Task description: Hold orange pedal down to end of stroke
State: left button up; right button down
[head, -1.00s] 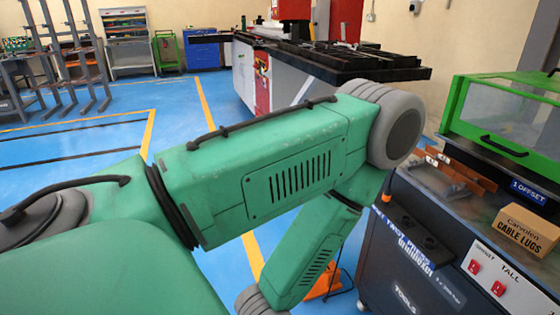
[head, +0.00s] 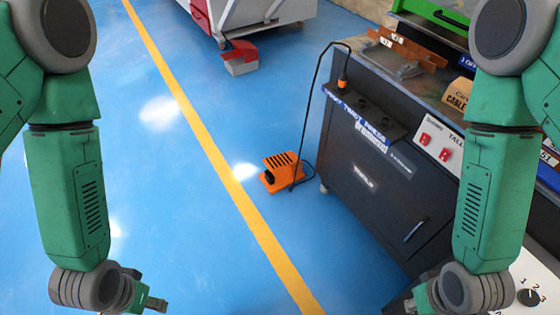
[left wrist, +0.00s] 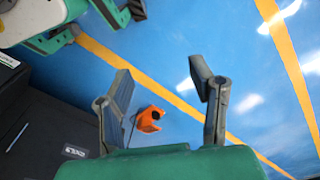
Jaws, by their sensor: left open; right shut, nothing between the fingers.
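The orange pedal (head: 283,172) stands on the blue floor, left of the dark machine cabinet, with a black cable beside it. It also shows in the left wrist view (left wrist: 149,119), below the fingertips and apart from them. My left gripper (head: 157,303) is low in the head view, left of the pedal and not touching it. Its two fingers are spread and empty in the left wrist view (left wrist: 160,82). My right gripper (head: 411,304) is at the bottom right of the head view, small and partly hidden, away from the pedal.
The dark cabinet (head: 365,190) stands right of the pedal, with a control panel and a box on top. A black cable (head: 311,100) hangs in front of it. A red and grey pedal (head: 240,58) lies farther back. Blue floor left of the yellow line (head: 215,157) is clear.

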aim_at(282, 160)
jog(key=z, duration=0.4)
jog(key=i+j+z, duration=0.2)
jog(key=z, duration=0.2)
jog(key=i+j+z, duration=0.2)
jog(key=j+z, duration=0.2)
jog(key=i+j+z, duration=0.1)
jog(key=j+z, duration=0.3)
jog(key=i+j, duration=0.1)
jog(key=j, duration=0.35)
jog(key=i+j+z, duration=0.1)
jog(key=j, duration=0.4)
jog(key=i+j, duration=0.15)
jog(key=j, duration=0.35)
jog(key=l+z, duration=0.05)
